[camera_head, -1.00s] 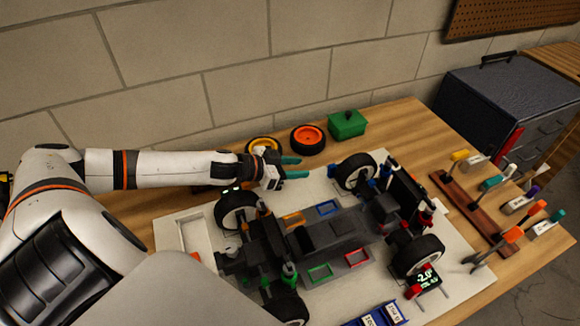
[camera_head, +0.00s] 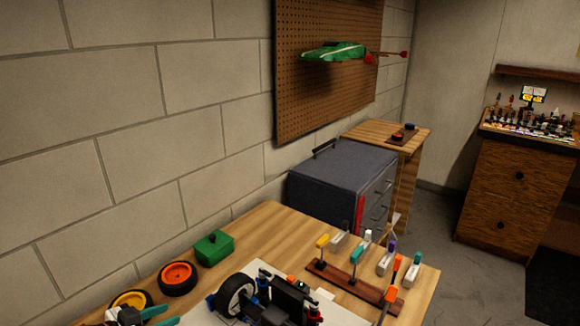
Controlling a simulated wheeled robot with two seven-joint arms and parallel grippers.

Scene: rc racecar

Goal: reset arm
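My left gripper (camera_head: 160,317) shows at the bottom left edge, cut off by the frame. Its two teal fingers are apart with nothing seen between them. It is just in front of the orange-rimmed wheel (camera_head: 178,278) and beside the yellow-rimmed wheel (camera_head: 131,299), which it partly overlaps in the picture. The RC car (camera_head: 275,301) is cut off at the bottom, with one black tyre (camera_head: 236,296) showing; the gripper is to its left. My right gripper is out of view.
A green lidded box (camera_head: 214,247) stands behind the wheels. A tool rack (camera_head: 352,287) with coloured handles is at the right of the workbench (camera_head: 272,225). A dark drawer cabinet (camera_head: 340,180) stands beyond, under a pegboard (camera_head: 325,90). Grey floor (camera_head: 430,220) is open at the right.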

